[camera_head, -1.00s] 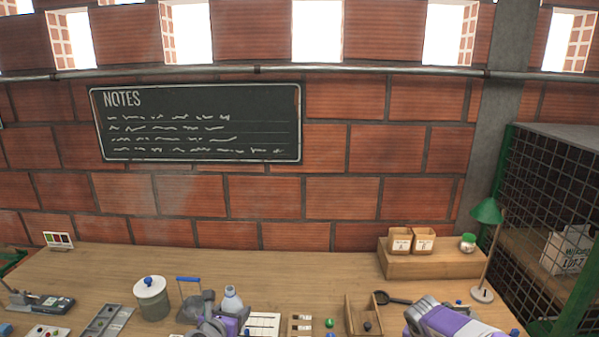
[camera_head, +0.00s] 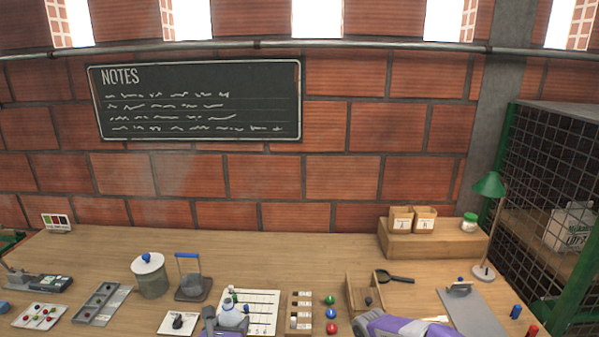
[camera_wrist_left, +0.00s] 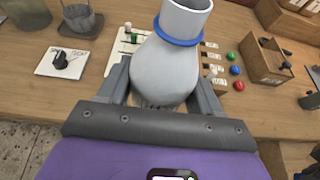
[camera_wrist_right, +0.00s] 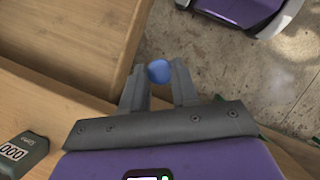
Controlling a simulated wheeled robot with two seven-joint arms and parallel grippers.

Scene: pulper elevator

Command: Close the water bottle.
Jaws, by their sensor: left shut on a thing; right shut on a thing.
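The water bottle (camera_wrist_left: 165,70) is pale grey-white with a blue ring round its neck; its mouth end shows no cap. My left gripper (camera_wrist_left: 165,85) is shut round its body. The right fingertips and cap are hidden in the head view; only my purple right arm shows.
The wooden bench (camera_head: 330,250) carries a lidded jar (camera_head: 150,275), a white card sheet (camera_head: 262,312), red, green and blue balls, a wooden box (camera_head: 362,292), a magnifier and a clipboard (camera_head: 470,310). A dark device (camera_wrist_right: 20,152) shows near the right gripper.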

